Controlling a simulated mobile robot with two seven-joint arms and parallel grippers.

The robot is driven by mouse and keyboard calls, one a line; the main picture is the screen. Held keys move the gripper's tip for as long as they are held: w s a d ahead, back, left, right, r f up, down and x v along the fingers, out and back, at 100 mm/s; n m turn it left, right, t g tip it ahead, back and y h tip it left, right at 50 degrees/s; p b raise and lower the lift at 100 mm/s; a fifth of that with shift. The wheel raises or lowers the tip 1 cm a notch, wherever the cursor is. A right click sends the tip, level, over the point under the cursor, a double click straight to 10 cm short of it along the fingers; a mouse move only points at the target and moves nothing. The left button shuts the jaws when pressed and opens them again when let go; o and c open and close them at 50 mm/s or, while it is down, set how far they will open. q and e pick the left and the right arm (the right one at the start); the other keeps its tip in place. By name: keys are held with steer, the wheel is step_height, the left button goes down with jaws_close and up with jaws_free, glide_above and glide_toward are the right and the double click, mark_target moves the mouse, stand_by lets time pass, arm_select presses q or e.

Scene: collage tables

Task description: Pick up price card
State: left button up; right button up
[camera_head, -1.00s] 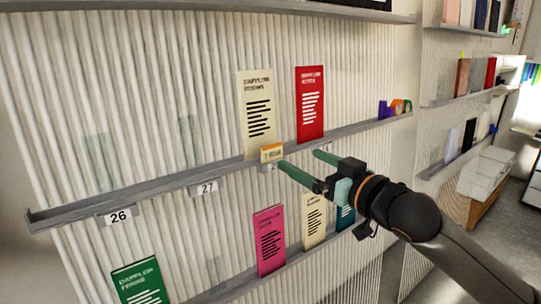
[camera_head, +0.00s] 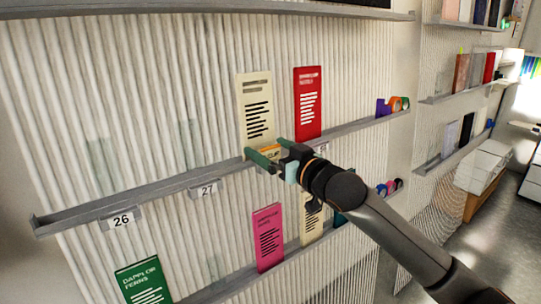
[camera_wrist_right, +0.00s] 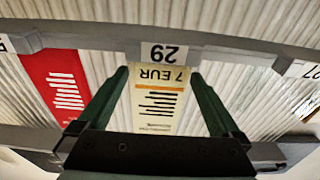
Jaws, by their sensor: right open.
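The price card (camera_head: 269,151) is a small orange and cream card at the middle shelf's front, before the tall cream booklet (camera_head: 256,100). My right gripper's fingers partly hide it in the head view. In the wrist view the card (camera_wrist_right: 176,76) shows upside down, reading "7 EUR", beside the label "29" (camera_wrist_right: 164,53). My right gripper (camera_head: 264,147) is open, its green fingers at either side of the card. In the wrist view the card lies between the fingertips (camera_wrist_right: 159,74), with a gap at each side. My left gripper is not in view.
A red booklet (camera_head: 308,104) stands right of the cream one. The grey shelf (camera_head: 150,198) carries labels 26 (camera_head: 121,220) and 27 (camera_head: 205,190), with open room on its left. A pink booklet (camera_head: 268,238) stands on the shelf below, and purple and orange items (camera_head: 392,105) sit far right.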

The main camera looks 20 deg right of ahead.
steer(key=shift+c, duration=0.2)
steer(key=c, duration=1.3)
